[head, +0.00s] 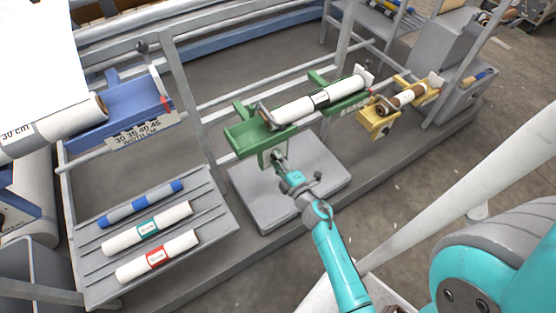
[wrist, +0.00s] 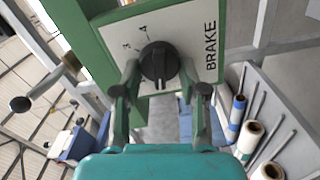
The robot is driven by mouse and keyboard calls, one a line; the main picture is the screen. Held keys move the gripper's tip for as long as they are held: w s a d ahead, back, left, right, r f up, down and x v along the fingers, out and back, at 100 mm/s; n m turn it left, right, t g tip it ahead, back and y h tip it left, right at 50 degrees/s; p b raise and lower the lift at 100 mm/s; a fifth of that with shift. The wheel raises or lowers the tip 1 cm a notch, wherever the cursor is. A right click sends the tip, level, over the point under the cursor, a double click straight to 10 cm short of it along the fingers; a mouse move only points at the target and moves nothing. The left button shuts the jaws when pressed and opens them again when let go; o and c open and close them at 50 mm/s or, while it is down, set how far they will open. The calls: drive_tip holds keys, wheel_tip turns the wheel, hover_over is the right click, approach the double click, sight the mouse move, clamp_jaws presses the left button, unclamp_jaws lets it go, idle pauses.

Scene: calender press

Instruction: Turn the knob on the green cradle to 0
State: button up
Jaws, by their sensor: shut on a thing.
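The green cradle (head: 250,137) stands on the rail in the head view and carries a white roll (head: 320,99). In the wrist view its pale plate (wrist: 190,28) is marked BRAKE and bears a round black knob (wrist: 158,60) ringed by numbers. I can read 4 and 3 at the knob's upper left; lower marks are small or covered. A light mark on the knob appears to face the bottom of the picture. My gripper (wrist: 159,72) is shut on the knob, one finger on each side. The gripper also shows at the cradle's front in the head view (head: 279,162).
A blue cradle (head: 120,106) with a length scale stands left, a yellow cradle (head: 379,125) right. A grey rack (head: 205,235) holds several rolls at lower left. A grey platform (head: 253,200) lies beneath my gripper. Frame posts and rails stand around the cradles.

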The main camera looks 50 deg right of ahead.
drive_tip(key=shift+w+n, duration=0.1)
drive_tip(key=shift+n, duration=0.2)
drive_tip(key=shift+a, duration=0.1)
drive_tip(key=o, duration=1.1)
drive_tip(key=v, duration=1.2)
